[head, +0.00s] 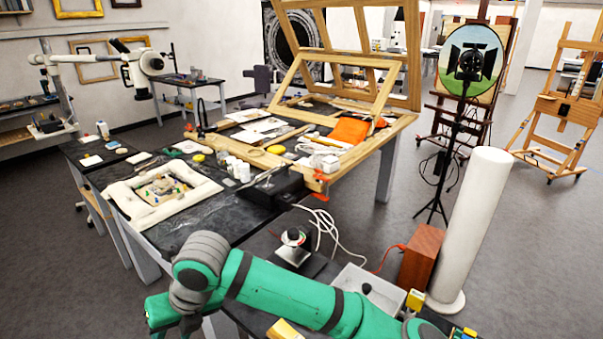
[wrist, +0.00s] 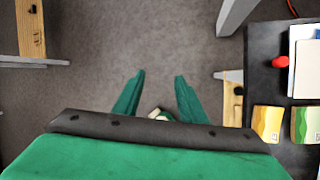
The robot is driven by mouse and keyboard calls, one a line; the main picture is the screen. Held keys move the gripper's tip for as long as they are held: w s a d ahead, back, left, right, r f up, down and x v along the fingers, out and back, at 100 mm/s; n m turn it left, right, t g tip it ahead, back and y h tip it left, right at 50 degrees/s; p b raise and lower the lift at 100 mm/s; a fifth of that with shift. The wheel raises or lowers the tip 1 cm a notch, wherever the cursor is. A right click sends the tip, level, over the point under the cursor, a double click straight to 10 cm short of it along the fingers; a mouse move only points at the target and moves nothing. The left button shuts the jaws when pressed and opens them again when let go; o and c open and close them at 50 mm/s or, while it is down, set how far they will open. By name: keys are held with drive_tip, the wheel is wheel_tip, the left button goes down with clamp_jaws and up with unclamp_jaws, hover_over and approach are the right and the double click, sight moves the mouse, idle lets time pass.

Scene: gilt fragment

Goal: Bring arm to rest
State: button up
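My arm, green with grey joints, stretches across the bottom of the head view. Its gripper is at the lower left of that view, mostly cut off or hidden. In the wrist view my gripper (wrist: 156,95) points down, with two green fingers apart and nothing between their tips. Grey floor (wrist: 140,40) lies below them. A small pale object shows low between the finger bases, partly hidden by my wrist; I cannot tell what it is.
A black-topped worktable (head: 190,222) with a framed piece (head: 195,208) stands beyond my arm. A white column (head: 478,225), a wooden box (head: 421,255) and a lamp stand (head: 455,150) stand at the right. In the wrist view, a dark surface (wrist: 268,80) lies at the right.

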drive_tip(key=w+a+r+m+t+y, duration=0.2)
drive_tip(key=a+r+m+t+y, duration=0.3)
drive_tip(key=a+r+m+y, duration=0.55)
drive_tip(key=w+d+f+m+t+h, duration=0.3)
drive_tip(key=d+f+m+t, duration=0.75)
drive_tip(key=m, duration=1.05)
drive_tip(key=s+d+f+m+t+h, duration=0.2)
drive_tip(key=s+d+f+m+h, duration=0.6)
drive_tip(key=d+f, duration=0.25)
drive_tip(key=s+d+f+m+g+h, duration=0.1)
drive_tip(key=s+d+f+m+h, duration=0.1)
drive_tip(key=s+d, duration=0.6)
drive_tip(key=s+d+f+m+g+h, duration=0.1)
drive_tip(key=s+d+f, duration=0.3)
drive_tip(key=s, duration=1.2)
drive_tip(key=d+m+h, duration=0.1)
drive_tip(key=d, duration=0.2)
drive_tip(key=shift+s+d+f+h, duration=0.2)
drive_tip(key=shift+d+f+h, duration=0.05)
drive_tip(key=shift+d+h, duration=0.15)
